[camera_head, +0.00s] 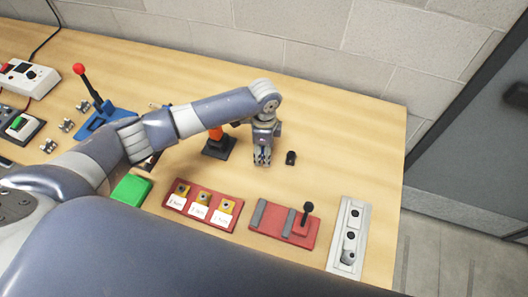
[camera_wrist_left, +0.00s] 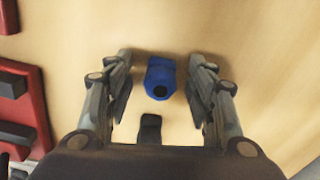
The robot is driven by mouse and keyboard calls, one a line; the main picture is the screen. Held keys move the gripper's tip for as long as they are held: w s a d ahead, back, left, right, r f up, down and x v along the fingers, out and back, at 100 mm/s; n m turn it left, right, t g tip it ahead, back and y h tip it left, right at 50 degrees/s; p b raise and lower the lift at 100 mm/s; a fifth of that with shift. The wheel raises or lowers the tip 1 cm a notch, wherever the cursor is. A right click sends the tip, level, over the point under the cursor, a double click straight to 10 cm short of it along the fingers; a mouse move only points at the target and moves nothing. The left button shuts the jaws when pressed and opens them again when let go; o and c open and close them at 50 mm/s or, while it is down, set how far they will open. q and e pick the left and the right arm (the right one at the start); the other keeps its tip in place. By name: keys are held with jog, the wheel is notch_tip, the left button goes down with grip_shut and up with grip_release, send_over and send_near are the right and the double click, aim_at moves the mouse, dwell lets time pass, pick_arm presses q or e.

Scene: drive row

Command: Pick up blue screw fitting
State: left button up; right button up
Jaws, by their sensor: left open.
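The blue screw fitting (camera_wrist_left: 160,77) lies on the wooden table in the left wrist view, with a dark round hole facing the camera. It sits between the two spread fingers of my left gripper (camera_head: 262,160), with a gap visible on each side. I cannot tell how far the fingertips are above the table. In the head view I cannot make out the fitting; my gripper and arm seem to hide it. My right gripper is not in view.
A small black piece (camera_head: 291,158) lies just right of my gripper; it also shows in the left wrist view (camera_wrist_left: 150,128). A red panel with a black lever (camera_head: 285,226), a red three-switch panel (camera_head: 200,207) and a white panel (camera_head: 346,237) lie in front. An orange-and-black item (camera_head: 217,144) stands left.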

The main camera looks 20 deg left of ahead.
pick_arm(q)
jog(key=c, duration=1.2)
jog(key=shift+r, duration=0.1)
